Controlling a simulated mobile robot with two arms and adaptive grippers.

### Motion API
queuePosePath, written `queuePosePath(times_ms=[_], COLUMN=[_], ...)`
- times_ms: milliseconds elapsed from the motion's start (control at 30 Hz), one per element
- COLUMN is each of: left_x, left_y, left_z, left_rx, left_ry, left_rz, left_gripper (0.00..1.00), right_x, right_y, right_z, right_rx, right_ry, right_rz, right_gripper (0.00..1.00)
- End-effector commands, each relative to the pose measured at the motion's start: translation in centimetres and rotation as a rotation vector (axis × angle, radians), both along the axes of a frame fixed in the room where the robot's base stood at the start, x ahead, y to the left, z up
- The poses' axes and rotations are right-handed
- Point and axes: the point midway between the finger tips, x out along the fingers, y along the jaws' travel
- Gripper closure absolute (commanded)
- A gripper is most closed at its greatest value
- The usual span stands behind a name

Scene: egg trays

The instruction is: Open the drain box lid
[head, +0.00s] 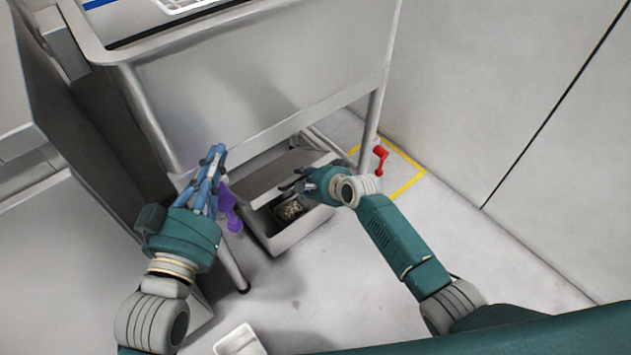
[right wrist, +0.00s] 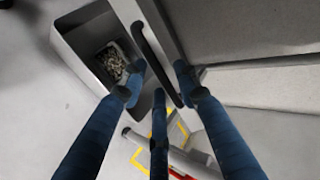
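The grey drain box (head: 285,241) stands on the floor under the sink. Its inside shows, with a small basket of debris (head: 289,210) in it. The lid (head: 275,172) appears raised at the back of the box. In the right wrist view, a dark bar handle (right wrist: 156,62) runs along the lid's edge beside the open box (right wrist: 75,52). My right gripper (head: 290,185) is over the box; its spread fingers (right wrist: 160,88) lie on both sides of the handle, with gaps visible. My left gripper (head: 213,165) points up in front of the sink, left of the box; its opening is unclear.
The sink (head: 260,95) and its legs stand above and around the box. A purple handle (head: 230,208) is beside my left gripper, and a red handle (head: 379,160) is by the right leg. A white container (head: 238,340) sits on the floor in front.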

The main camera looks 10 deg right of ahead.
Motion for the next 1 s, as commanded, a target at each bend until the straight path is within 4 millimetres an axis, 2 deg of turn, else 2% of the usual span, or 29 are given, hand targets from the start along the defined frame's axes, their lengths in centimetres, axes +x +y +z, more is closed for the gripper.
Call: queuePosePath(times_ms=[500, 700, 967, 1000], left_x=[0.0, 0.0, 0.0, 0.0], left_y=[0.0, 0.0, 0.0, 0.0], left_z=[0.0, 0.0, 0.1, 0.1], left_rx=[0.0, 0.0, 0.0, 0.0], left_ry=[-0.001, -0.001, -0.001, -0.001], left_rz=[0.0, 0.0, 0.0, 0.0], left_gripper=[1.0, 1.0, 1.0, 1.0], right_x=[-5.7, -6.6, -6.7, -6.7], right_y=[-3.8, -4.4, -4.4, -4.4], right_z=[5.8, 6.7, 6.7, 6.7], right_rx=[-0.001, -0.001, -0.001, -0.001], right_ry=[-0.004, -0.003, -0.002, -0.002], right_rz=[0.0, -0.001, 0.0, 0.0], right_gripper=[0.69, 0.69, 0.69, 0.75])
